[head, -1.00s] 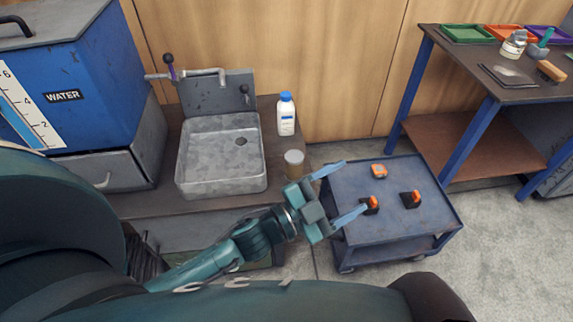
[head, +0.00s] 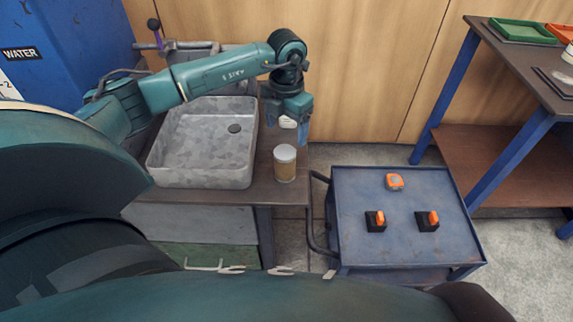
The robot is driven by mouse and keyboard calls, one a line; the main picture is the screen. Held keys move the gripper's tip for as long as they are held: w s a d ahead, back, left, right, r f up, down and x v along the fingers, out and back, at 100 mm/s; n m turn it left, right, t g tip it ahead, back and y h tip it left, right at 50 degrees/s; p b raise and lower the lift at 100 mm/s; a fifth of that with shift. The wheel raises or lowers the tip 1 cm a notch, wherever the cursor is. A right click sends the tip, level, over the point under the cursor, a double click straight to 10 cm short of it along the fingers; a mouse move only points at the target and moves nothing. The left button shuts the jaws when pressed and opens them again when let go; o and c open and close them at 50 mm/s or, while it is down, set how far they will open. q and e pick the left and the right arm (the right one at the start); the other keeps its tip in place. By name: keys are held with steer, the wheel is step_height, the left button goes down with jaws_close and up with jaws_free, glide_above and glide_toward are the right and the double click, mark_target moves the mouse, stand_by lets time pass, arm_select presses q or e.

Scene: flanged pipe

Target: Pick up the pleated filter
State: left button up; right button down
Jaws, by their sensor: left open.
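The pleated filter (head: 285,168), a short tan cylinder with a pale grey top, stands upright on the brown counter at the right of the sink. My left gripper (head: 289,126) points down above and behind it in the head view, with its blue fingers apart. A white piece of the bottle (head: 287,122) shows between the fingers; the gripper hides the rest of the bottle. I cannot tell whether the fingers touch the bottle. The filter is clear of the fingers. My right gripper is not in view.
The grey metal sink (head: 202,145) lies left of the filter, under my left arm. A blue cart (head: 400,265) with several small orange-and-black items stands at the right. A workbench with trays (head: 527,32) is at the far right. The wooden wall (head: 365,70) is behind.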

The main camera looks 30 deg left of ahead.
mark_target(286, 151)
arm_select(q)
steer(key=f, duration=1)
steer(key=shift+s+f, duration=0.2)
steer(key=shift+f, duration=0.15)
steer(key=shift+c, duration=0.2)
steer(key=c, duration=1.1)
